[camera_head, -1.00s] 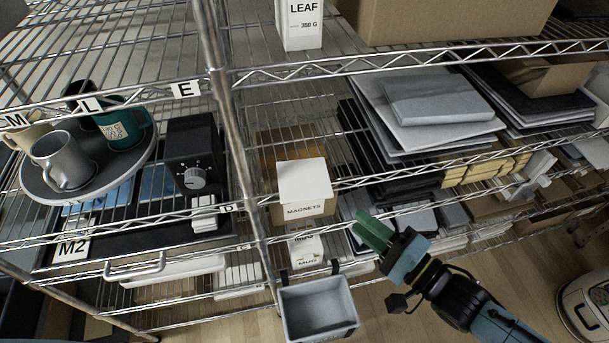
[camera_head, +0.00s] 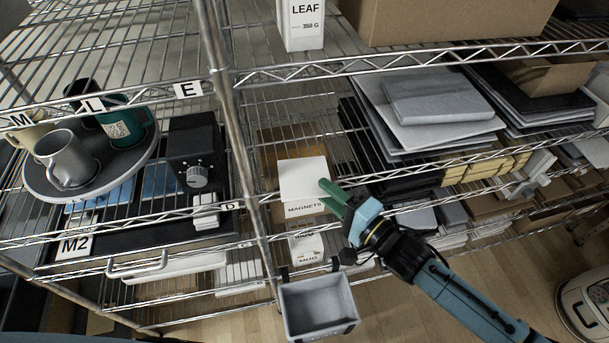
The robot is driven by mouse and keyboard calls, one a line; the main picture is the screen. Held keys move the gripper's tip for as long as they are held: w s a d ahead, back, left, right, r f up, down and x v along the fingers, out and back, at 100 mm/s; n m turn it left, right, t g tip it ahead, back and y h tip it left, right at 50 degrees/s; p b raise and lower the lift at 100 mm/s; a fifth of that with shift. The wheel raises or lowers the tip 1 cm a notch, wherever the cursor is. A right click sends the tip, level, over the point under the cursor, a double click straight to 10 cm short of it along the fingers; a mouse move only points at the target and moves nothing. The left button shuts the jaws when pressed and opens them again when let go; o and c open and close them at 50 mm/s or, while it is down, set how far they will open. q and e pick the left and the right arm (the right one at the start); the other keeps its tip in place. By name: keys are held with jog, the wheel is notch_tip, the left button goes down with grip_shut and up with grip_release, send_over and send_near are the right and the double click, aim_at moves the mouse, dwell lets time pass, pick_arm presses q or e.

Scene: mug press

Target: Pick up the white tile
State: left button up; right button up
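The white tile (camera_head: 302,176) is a flat, pale square lying on top of a small box labelled MAGNETS (camera_head: 305,210) on the wire shelf, right of the middle post. My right gripper (camera_head: 323,191) has green fingers and reaches in from the lower right. Its fingertips are at the tile's right edge in the picture, with a gap between them. The upper fingertip overlaps the tile's edge in the picture; I cannot tell whether it touches. My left gripper is not in view.
A metal post (camera_head: 232,130) stands left of the box. A grey bin (camera_head: 318,307) hangs below it. A round tray (camera_head: 38,186) with mugs is at the left. Stacked grey slabs (camera_head: 440,98) lie to the right. A shelf rail (camera_head: 430,62) runs above.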

jog(key=shift+c, duration=0.4)
grip_shut()
